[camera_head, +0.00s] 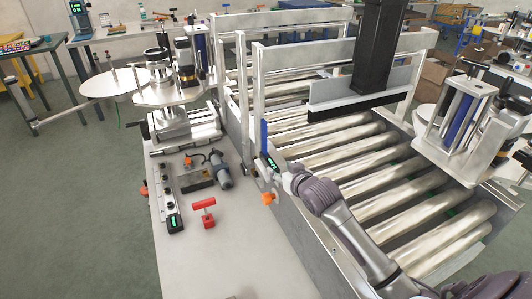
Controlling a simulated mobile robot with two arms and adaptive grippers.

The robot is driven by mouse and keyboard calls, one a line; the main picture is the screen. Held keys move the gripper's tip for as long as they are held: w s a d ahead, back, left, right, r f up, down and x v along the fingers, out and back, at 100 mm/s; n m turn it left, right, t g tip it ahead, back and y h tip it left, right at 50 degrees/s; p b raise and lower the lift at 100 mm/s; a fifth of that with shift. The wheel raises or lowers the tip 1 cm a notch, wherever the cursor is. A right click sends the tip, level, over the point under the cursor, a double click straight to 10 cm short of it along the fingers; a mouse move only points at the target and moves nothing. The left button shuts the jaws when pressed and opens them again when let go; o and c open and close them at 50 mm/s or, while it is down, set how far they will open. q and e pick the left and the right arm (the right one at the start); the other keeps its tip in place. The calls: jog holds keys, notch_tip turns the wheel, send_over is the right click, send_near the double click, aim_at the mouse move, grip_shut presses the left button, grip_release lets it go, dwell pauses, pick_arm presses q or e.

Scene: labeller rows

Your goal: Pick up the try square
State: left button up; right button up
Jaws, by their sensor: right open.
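I cannot pick out the try square with certainty. On the pale bench (235,245) lie a red-topped T-shaped piece (203,211), a grey cylindrical tool (220,169) and a dark blocky piece (194,180). My right arm reaches in from the lower right. My right gripper (270,168) is small and dark at the edge of the conveyor, to the right of these pieces and apart from them. It is open, and I see nothing held in it. Its fingertips are hard to make out. My left gripper is not in view.
The roller conveyor (425,216) with metal side frames runs along the right. A labelling machine (170,90) with a round disc stands behind the bench pieces. A rail with a green display (174,223) borders the bench's left. The front of the bench is clear.

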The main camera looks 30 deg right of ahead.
aim_at(269, 160)
jog(key=x, duration=0.5)
jog(key=shift+w+f, duration=0.2)
jog(key=shift+w, duration=0.5)
jog(key=p+x, duration=0.1)
jog(key=x, duration=0.2)
jog(key=shift+w+d+f, duration=0.1)
jog(key=shift+w+d, duration=0.1)
jog(key=shift+w+f, duration=0.25)
jog(key=shift+w, duration=0.25)
grip_shut()
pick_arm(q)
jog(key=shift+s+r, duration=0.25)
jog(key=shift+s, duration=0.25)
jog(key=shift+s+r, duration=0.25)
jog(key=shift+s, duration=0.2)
pick_arm(e)
jog(key=shift+r, duration=0.1)
